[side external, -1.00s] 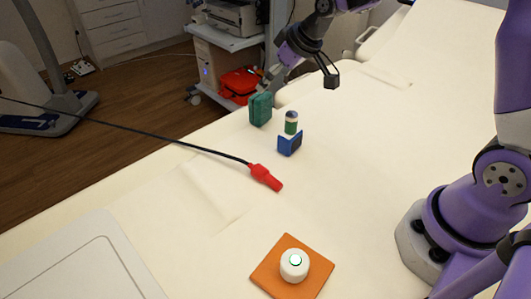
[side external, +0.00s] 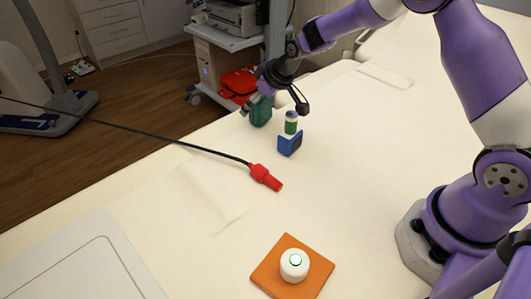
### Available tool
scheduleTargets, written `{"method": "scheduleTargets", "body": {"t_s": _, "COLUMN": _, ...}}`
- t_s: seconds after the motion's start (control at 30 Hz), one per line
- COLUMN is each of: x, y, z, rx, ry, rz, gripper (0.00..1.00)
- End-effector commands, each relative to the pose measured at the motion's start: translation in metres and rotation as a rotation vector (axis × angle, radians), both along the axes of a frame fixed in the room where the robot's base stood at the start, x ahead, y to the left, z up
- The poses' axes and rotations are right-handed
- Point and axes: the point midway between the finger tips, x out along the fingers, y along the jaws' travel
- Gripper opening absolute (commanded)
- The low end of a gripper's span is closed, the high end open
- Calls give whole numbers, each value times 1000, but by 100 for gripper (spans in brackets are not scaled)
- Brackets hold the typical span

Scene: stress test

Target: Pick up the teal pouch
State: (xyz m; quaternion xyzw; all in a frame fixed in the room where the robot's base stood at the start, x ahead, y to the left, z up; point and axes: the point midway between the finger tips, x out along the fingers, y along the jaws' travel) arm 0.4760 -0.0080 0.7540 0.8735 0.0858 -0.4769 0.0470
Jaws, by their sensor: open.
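The teal pouch (side external: 261,112) stands on the cream table near its far left edge. My gripper (side external: 273,107) is open, with its two fingers spread on either side of the pouch's upper part as seen from here. One finger shows to the left of the pouch and the other to the right. The gripper hides part of the pouch's top. I cannot tell whether a finger touches it.
A blue block (side external: 290,144) with a small green-and-white jar (side external: 291,123) stands just right of the pouch. A red connector (side external: 266,177) on a black cable lies nearer. A white button (side external: 294,265) sits on an orange pad (side external: 264,279). The right middle of the table is clear.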

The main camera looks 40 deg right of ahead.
Motion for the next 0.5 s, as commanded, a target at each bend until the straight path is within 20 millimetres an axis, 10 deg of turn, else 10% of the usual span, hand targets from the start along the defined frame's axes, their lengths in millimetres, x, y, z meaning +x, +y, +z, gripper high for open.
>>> {"method": "scheduleTargets", "body": {"t_s": 0.03, "x": 0, "y": 0, "z": 0, "rx": 0, "ry": 0, "rz": 0, "gripper": 100}}
{"method": "scheduleTargets", "body": {"t_s": 0.2, "x": 0, "y": 0, "z": 0, "rx": 0, "ry": 1, "rz": 0, "gripper": 30}}
{"method": "scheduleTargets", "body": {"t_s": 0.5, "x": -1, "y": 0, "z": -1, "rx": 1, "ry": 4, "rz": 0, "gripper": 30}}
